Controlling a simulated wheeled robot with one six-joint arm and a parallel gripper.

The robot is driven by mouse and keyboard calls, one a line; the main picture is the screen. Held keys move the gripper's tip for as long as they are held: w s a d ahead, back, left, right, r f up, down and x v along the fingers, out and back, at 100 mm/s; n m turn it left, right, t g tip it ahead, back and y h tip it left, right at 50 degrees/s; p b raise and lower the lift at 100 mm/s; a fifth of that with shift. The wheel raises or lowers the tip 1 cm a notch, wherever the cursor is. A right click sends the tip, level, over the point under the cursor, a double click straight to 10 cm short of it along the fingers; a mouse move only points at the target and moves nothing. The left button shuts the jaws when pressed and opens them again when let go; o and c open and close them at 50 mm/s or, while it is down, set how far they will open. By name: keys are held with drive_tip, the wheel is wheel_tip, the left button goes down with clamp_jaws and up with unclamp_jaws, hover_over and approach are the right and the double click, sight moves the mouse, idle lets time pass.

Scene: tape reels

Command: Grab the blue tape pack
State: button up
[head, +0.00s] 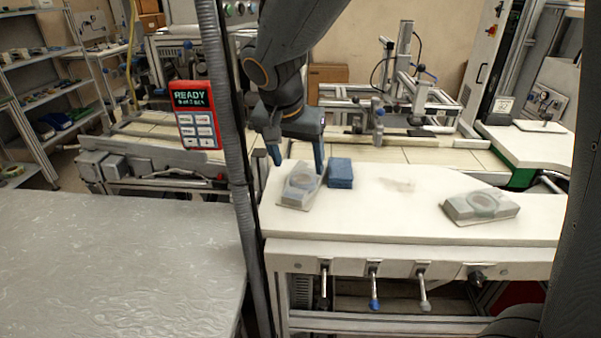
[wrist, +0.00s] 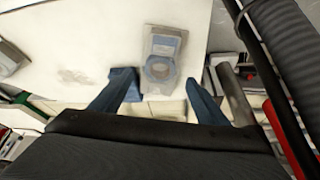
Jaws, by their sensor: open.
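A pale tape pack (head: 301,184) with a bluish-grey ring lies on the white table under my gripper (head: 298,165). In the wrist view this pack (wrist: 163,45) looks blue-tinted and shows between and beyond the fingertips. A solid blue block-like pack (head: 340,173) lies just right of it in the head view, beside my right-hand finger. In the wrist view, blue at the left finger may be this block partly merged with it; I cannot tell them apart. My gripper (wrist: 160,86) is open and empty, fingers pointing down. Whether a finger touches either pack is unclear.
Another grey pack with a greenish ring (head: 482,205) lies on the right of the white table (head: 390,222). The table is mostly clear between them. A conveyor (head: 430,157) runs behind, and a grey metal surface (head: 120,260) stands at the left.

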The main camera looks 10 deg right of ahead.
sight(303, 178)
drive_tip(key=shift+w+d+f, duration=0.1)
drive_tip(key=shift+w+f, duration=0.05)
drive_tip(key=shift+w, duration=0.15)
drive_tip(key=shift+w+d+f, duration=0.1)
drive_tip(key=shift+w+f, duration=0.1)
drive_tip(key=shift+f, duration=0.1)
drive_tip(key=shift+p+x, duration=0.4)
drive_tip(key=shift+x, duration=0.6)
drive_tip(key=shift+p+x, duration=0.7)
drive_tip(key=shift+x, duration=1.65)
drive_tip(key=shift+r, duration=0.1)
drive_tip(key=c, duration=0.8)
drive_tip(key=shift+o, duration=0.2)
